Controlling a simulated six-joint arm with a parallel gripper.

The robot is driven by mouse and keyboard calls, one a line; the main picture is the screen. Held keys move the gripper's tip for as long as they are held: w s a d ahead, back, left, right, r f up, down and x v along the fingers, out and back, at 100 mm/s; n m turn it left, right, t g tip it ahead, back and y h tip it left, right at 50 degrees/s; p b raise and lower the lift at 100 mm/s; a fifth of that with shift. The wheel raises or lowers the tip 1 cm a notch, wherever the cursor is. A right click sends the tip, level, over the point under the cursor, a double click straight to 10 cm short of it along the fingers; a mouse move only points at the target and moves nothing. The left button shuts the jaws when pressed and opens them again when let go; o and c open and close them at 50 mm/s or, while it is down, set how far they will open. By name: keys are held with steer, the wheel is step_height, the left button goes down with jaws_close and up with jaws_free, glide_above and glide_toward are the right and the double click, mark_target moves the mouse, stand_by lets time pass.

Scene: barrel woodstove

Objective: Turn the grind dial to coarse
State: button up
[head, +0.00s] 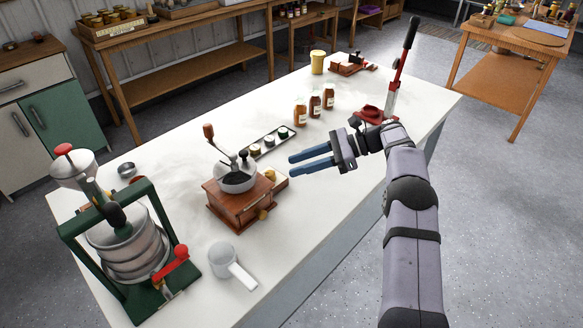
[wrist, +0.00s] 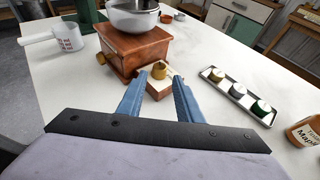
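The grinder (head: 236,205) is a reddish wooden box with a metal bowl and a crank, standing on the white table; it also shows in the wrist view (wrist: 132,52). A small brass dial (head: 270,174) sits on a pale-topped wooden ledge at its side. In the wrist view the dial (wrist: 159,70) appears between and just beyond my fingertips. My gripper (head: 291,165) has blue fingers, spread apart and empty, pointing at the dial from the right; they show in the wrist view too (wrist: 159,82). Any dial markings are too small to read.
A dark tray with small jars (head: 268,143) lies behind the grinder, with amber bottles (head: 315,106) further back. A white scoop-like cup (head: 226,262) and a green press (head: 130,250) stand in front and left.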

mark_target(273, 176)
stand_by(0.4)
steer(key=a+m+t+y+p, duration=0.1)
steer(key=s+a+r+t+y+p, duration=0.1)
steer(key=a+t+y+p, duration=0.1)
steer(key=a+r+m+t+y+p, duration=0.1)
steer(key=a+t+p, duration=0.1)
steer(key=shift+s+m+y, duration=0.3)
steer(key=shift+s, duration=0.05)
steer(key=m+t+p, duration=0.1)
steer(key=f+m+t+p, duration=0.1)
steer(key=t, duration=0.1)
steer(key=shift+s, duration=0.2)
steer(key=s+f+m+t+h+p, duration=0.1)
steer(key=t+h, duration=0.1)
steer(key=s+d+f+m+t+h+p, duration=0.1)
steer(key=f+m+t+h, duration=0.1)
steer(key=shift+s+m, duration=0.1)
steer(key=shift+m, duration=0.2)
steer(key=shift+s+d+f+m+t+h, duration=0.4)
steer(key=shift+s+f+m+t+h, duration=0.1)
steer(key=shift+f+h, duration=0.15)
steer(key=shift+p+x, duration=1.15)
steer(key=shift+x, duration=2.55)
steer(key=shift+c, duration=0.4)
